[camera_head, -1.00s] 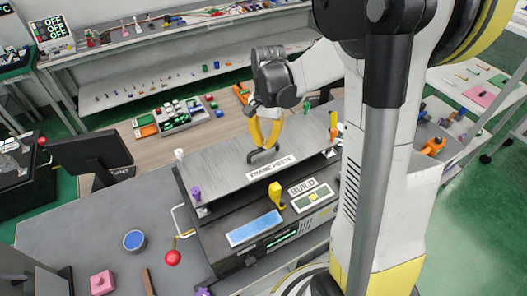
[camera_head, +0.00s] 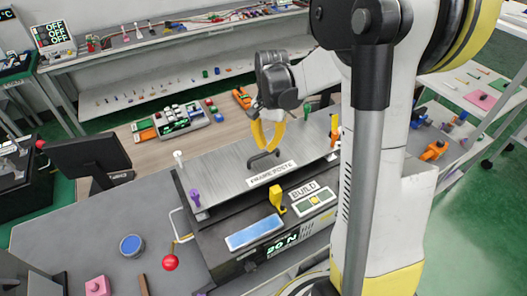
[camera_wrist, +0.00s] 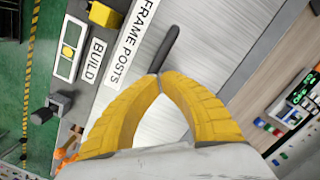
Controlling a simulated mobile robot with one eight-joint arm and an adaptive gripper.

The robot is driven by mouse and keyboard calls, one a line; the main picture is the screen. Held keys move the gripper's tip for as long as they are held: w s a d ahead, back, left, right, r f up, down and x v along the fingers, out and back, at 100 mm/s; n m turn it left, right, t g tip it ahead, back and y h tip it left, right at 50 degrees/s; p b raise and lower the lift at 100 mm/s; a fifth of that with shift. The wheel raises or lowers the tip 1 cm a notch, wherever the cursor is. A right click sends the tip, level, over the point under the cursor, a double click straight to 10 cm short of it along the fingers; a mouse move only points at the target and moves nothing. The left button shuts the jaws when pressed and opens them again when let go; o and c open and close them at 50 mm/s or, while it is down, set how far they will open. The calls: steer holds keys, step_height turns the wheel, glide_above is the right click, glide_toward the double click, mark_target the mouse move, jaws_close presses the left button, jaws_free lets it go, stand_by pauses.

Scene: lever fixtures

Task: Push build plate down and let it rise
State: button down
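The build plate (camera_head: 225,170) is a flat brushed-metal slab labelled FRAME POSTS, lying over a dark machine body (camera_head: 230,265). A dark bar handle (camera_head: 263,160) stands on its top; it also shows in the wrist view (camera_wrist: 172,45). My gripper (camera_head: 265,147) has yellow curved fingers and points down at the handle. In the wrist view its fingertips (camera_wrist: 160,77) meet at the near end of the handle. The fingers look shut with no object between them; whether the tips press on the handle is hard to tell.
A BUILD panel (camera_head: 312,197) and a yellow lever (camera_head: 277,200) are at the machine's front, by a lit display (camera_head: 284,243). Posts in white (camera_head: 179,157) and purple (camera_head: 195,198) stand at the plate's left. A red-knobbed lever (camera_head: 170,262) is left of the machine.

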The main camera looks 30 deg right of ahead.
steer(key=shift+w+d+r, duration=0.1)
steer(key=shift+w+d, duration=0.35)
steer(key=shift+d, duration=0.1)
steer(key=shift+r, duration=0.15)
step_height(320, 180, up, 12)
steer(key=shift+w+d, duration=0.35)
steer(key=shift+d, duration=0.1)
steer(key=shift+f, duration=0.2)
steer(key=s+a+f+n+t+b, duration=0.2)
steer(key=s+a+f+n+b, duration=0.1)
steer(key=s+a+f+b, duration=0.1)
steer(key=s+a+f+n+t+b, duration=0.3)
steer(key=s+a+f+b, duration=0.1)
steer(key=s+f+b, duration=0.2)
steer(key=s+a+f+n+t+h+b, duration=0.1)
steer(key=s+a+f+n+t+b, duration=0.2)
steer(key=s+a+f+n+b, duration=0.1)
steer(key=shift+s+a+f+b, duration=0.25)
steer(key=shift+s+f+b, duration=0.1)
steer(key=shift+f+b, duration=0.15)
steer(key=shift+s+a+f+b, duration=0.25)
steer(key=shift+s+f+b, duration=0.1)
steer(key=shift+f+b, duration=0.1)
stand_by(0.7)
